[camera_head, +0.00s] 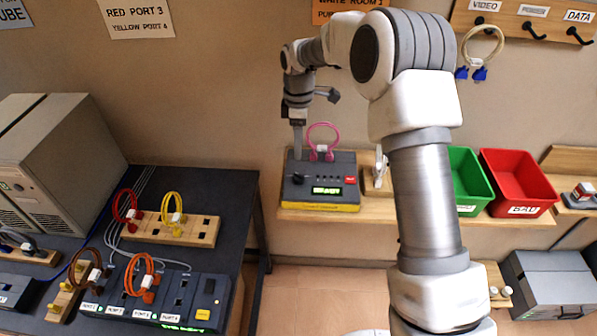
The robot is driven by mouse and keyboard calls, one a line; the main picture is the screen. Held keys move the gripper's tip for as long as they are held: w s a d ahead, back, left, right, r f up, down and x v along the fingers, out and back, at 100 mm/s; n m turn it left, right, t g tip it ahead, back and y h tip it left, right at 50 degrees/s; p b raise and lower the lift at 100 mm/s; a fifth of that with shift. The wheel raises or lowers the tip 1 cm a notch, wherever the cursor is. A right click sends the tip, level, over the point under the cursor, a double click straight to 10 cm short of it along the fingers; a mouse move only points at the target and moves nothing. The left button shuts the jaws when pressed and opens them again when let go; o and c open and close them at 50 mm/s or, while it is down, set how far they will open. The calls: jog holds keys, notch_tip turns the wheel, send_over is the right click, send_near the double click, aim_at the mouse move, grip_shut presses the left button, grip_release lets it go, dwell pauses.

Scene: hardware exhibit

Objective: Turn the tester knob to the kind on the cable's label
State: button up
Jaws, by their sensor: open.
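The tester (345,199) is a dark grey box with a yellow front edge on the wooden shelf. It has a dark knob (298,178) at its left, a lit green display (327,190) and a red button (350,180). A pink cable (322,128) stands looped at the tester's back edge, its plugs down. I cannot read a label on it. My gripper (298,152) points down above the knob, seen edge-on; its fingers look apart from the knob. The knob's pointer and the display text are too small to read.
Green (468,180) and red (517,182) bins stand right of the tester, behind my arm. A cable with blue plugs (479,73) hangs from the VIDEO hook. The dark table (222,235) at left holds a port panel (190,300), a wooden block and several looped cables.

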aim_at(299, 175)
notch_tip(299, 175, down, 12)
jog(key=shift+r+p, duration=0.1)
jog(key=shift+p, duration=0.6)
grip_shut()
